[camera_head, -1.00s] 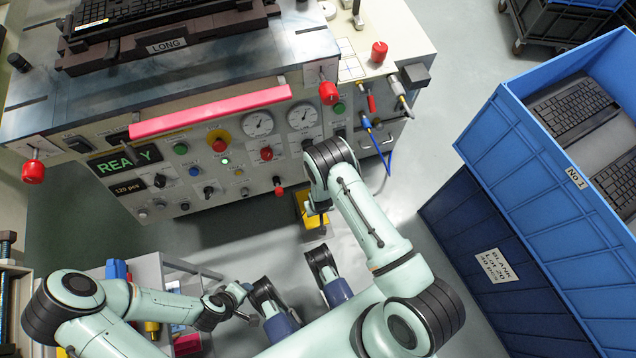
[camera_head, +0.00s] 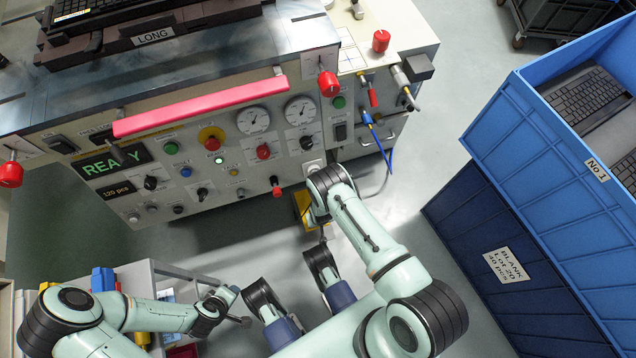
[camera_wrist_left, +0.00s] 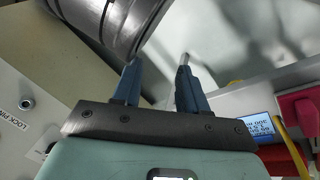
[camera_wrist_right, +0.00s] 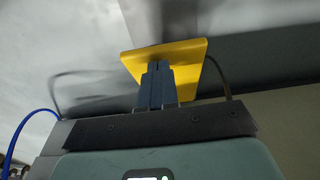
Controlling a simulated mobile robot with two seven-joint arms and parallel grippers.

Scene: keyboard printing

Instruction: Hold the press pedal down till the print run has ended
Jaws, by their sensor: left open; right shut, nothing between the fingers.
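The yellow press pedal (camera_head: 302,207) is on the floor below the front of the machine (camera_head: 240,200), partly hidden behind my right arm. In the right wrist view the pedal (camera_wrist_right: 187,65) is a yellow plate just beyond my right gripper (camera_wrist_right: 158,68). That gripper is shut and empty, and its fingertips overlap the plate; I cannot tell whether they touch or press it. The green display (camera_head: 112,160) reads READY, with one letter hidden, and 120 pcs stands below it. My left gripper (camera_wrist_left: 158,62) is open and empty, low at the left, away from the pedal.
A blue crate (camera_head: 530,150) holding keyboards stands at the right on a darker crate labelled BLANK (camera_head: 470,230). A grey cart (camera_head: 150,280) is beside my left arm. A blue cable (camera_head: 380,145) hangs at the machine's right. Floor between machine and crates is clear.

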